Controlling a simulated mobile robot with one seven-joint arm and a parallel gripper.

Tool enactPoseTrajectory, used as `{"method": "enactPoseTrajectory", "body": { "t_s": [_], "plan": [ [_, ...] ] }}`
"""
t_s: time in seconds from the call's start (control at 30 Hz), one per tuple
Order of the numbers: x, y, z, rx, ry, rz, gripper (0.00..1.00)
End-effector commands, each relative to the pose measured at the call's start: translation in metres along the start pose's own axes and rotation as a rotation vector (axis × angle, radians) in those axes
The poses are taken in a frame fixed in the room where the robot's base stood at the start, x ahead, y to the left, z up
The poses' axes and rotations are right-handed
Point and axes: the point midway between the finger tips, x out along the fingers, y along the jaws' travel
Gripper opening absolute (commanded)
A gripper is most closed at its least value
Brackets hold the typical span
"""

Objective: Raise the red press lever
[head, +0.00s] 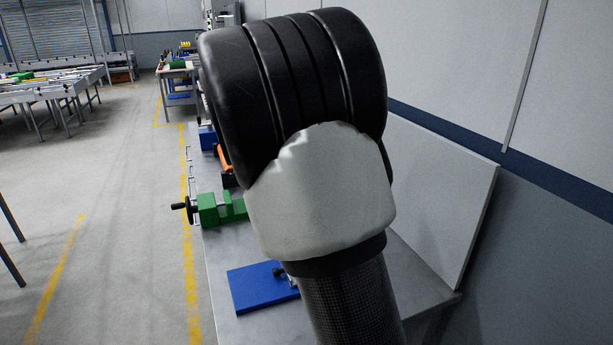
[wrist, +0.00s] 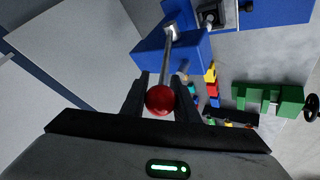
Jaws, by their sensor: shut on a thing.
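The red press lever shows in the wrist view as a red ball knob (wrist: 160,100) on a grey metal rod. The rod runs up to a blue press body (wrist: 180,52). My gripper (wrist: 160,92) has its two black fingers on either side of the knob end and is shut on the lever. In the head view my own arm covers the middle, so the lever and my gripper are hidden there.
A green vise (head: 209,209) with a black handle stands on the grey workbench (head: 225,255). A blue plate (head: 258,291) lies nearer on the bench. A white panel (head: 440,200) stands at right. Small coloured blocks (wrist: 211,88) show in the wrist view.

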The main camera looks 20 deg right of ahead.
Motion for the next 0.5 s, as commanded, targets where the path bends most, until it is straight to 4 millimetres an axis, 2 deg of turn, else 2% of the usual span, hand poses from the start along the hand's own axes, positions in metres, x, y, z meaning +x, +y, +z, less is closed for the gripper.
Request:
{"method": "enactPoseTrajectory", "body": {
  "t_s": [0.13,0.17,0.23,0.5],
  "plan": [
    [0.0039,0.0038,0.0024,0.000,-0.007,0.010,0.00],
    [0.0040,0.0038,0.0026,0.000,-0.008,0.011,0.32],
    [0.0037,0.0033,0.0026,0.000,-0.007,0.010,0.44],
    [0.0018,0.0013,0.0017,0.000,-0.004,0.005,0.46]
  ]
}}
